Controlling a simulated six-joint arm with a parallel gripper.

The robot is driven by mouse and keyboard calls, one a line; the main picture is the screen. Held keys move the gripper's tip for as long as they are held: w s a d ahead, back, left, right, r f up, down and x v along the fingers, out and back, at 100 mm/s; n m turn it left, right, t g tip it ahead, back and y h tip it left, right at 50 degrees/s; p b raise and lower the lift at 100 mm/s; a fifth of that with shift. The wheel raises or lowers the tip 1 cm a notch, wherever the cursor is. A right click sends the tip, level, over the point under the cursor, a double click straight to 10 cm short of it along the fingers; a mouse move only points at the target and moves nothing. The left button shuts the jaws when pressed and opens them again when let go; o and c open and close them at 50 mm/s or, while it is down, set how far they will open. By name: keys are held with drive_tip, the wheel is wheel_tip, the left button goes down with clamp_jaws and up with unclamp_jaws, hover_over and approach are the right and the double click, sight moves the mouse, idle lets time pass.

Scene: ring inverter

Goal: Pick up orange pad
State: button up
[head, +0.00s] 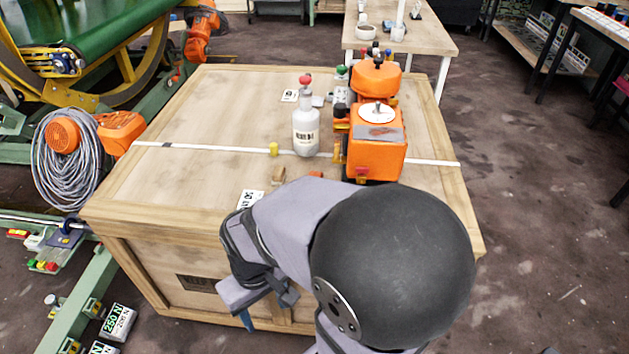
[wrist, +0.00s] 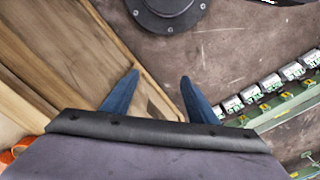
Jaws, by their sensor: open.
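No orange pad shows clearly. A small orange piece (head: 316,174) shows just above my arm on the crate top in the head view, mostly hidden, and I cannot tell whether it is the pad. My gripper (wrist: 158,98) is open and empty in the wrist view, its two blue fingers apart over the crate's edge and the floor. In the head view a blue fingertip (head: 247,320) hangs in front of the crate's near side, below its top. Something orange (wrist: 18,150) shows at the lower left of the wrist view; I cannot tell what it is.
The wooden crate (head: 205,110) has a white strip across its top. A white bottle with a red cap (head: 306,130), a yellow cylinder (head: 273,150), a small brown block (head: 278,174) and an orange machine (head: 376,157) stand on it. Its left top is clear.

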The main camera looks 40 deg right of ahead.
drive_tip(key=m+t+h+p, duration=0.2)
drive_tip(key=m+p, duration=0.5)
drive_tip(key=p, duration=0.5)
approach(315, 174)
drive_tip(key=s+a+f, duration=0.1)
drive_tip(key=a, duration=0.2)
drive_tip(key=a+f, duration=0.1)
drive_tip(key=a, duration=0.2)
drive_tip(key=s+a+f, duration=0.1)
drive_tip(key=a, duration=0.2)
drive_tip(key=shift+s+a, duration=0.25)
drive_tip(key=shift+s, duration=0.15)
drive_tip(key=w+d+m+p, duration=0.1)
drive_tip(key=d, duration=0.2)
drive_tip(key=w+d+r+h+p, duration=0.1)
drive_tip(key=d, duration=0.1)
drive_tip(key=w+d+m+p, duration=0.1)
drive_tip(key=d, duration=0.2)
drive_tip(key=shift+d+r+m+t, duration=0.3)
drive_tip(key=shift+r+t, duration=0.1)
drive_tip(key=shift+d, duration=0.2)
drive_tip(key=shift+s+p+x, duration=0.15)
drive_tip(key=shift+p+x, duration=0.15)
drive_tip(key=shift+x, duration=1.6)
drive_tip(key=shift+s+p+x, duration=0.2)
drive_tip(key=shift+p+x, duration=0.05)
drive_tip(key=shift+x, duration=1.6)
drive_tip(key=shift+f, duration=0.1)
